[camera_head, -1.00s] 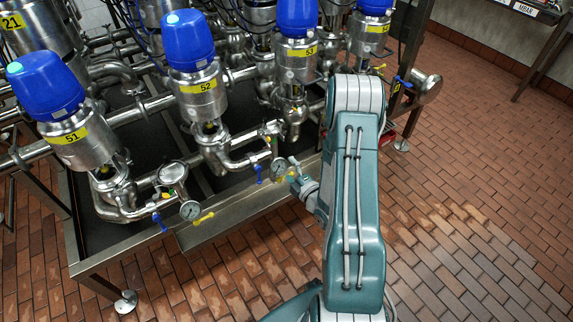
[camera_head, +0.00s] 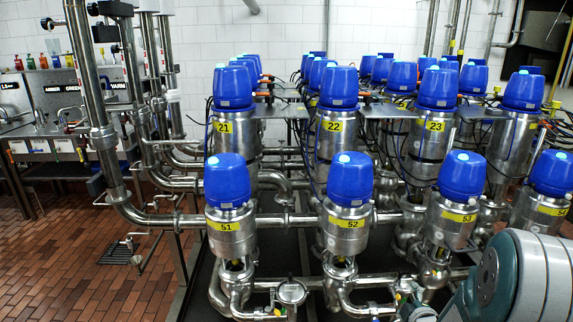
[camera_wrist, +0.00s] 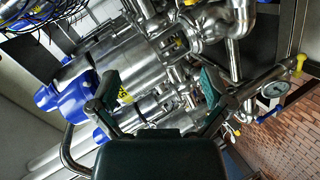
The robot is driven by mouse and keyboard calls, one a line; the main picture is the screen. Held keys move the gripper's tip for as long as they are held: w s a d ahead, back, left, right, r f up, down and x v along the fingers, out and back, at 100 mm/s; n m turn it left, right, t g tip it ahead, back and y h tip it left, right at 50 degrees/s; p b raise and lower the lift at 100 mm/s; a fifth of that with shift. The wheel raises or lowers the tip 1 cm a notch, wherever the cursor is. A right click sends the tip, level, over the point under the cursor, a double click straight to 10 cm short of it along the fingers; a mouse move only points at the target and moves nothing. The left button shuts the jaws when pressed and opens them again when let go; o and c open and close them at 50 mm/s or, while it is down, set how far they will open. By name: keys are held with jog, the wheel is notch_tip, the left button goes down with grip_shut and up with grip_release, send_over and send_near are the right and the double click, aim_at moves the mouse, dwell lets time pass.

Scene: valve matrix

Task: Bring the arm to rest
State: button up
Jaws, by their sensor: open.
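My arm (camera_head: 525,280) shows at the lower right of the head view, teal and white, in front of the valve matrix. Its lower part and my gripper are out of that view or hidden. In the wrist view my gripper (camera_wrist: 157,92) is open, its two fingers spread wide with nothing held between them. Steel valve bodies and pipes lie beyond the fingers. A blue valve cap (camera_wrist: 65,97) is behind the left finger, and the view is tilted. I cannot tell how far the fingers are from the pipework.
Blue-capped valves 51 (camera_head: 227,180), 52 (camera_head: 350,180) and 53 (camera_head: 462,177) stand in the front row. Brick floor (camera_head: 75,275) is open at the lower left.

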jog(key=s+a+r+m+g+h, duration=0.1)
jog(key=s+a+r+m+g, duration=0.2)
jog(key=r, duration=0.5)
jog(key=s+a+r+m+g, duration=0.1)
jog(key=s+a+r+m, duration=0.2)
jog(key=s, duration=0.4)
jog(key=s+a+r+m+g+y, duration=0.1)
jog(key=s+a+r+m+g, duration=0.1)
jog(key=s+a, duration=0.3)
jog(key=s+a+r+m+g, duration=0.2)
jog(key=s+a+r+m, duration=0.2)
jog(key=s, duration=0.7)
jog(key=shift+s+a+r+m+y, duration=0.2)
jog(key=shift+a+r+m+y, duration=0.15)
jog(key=shift+r+m, duration=0.25)
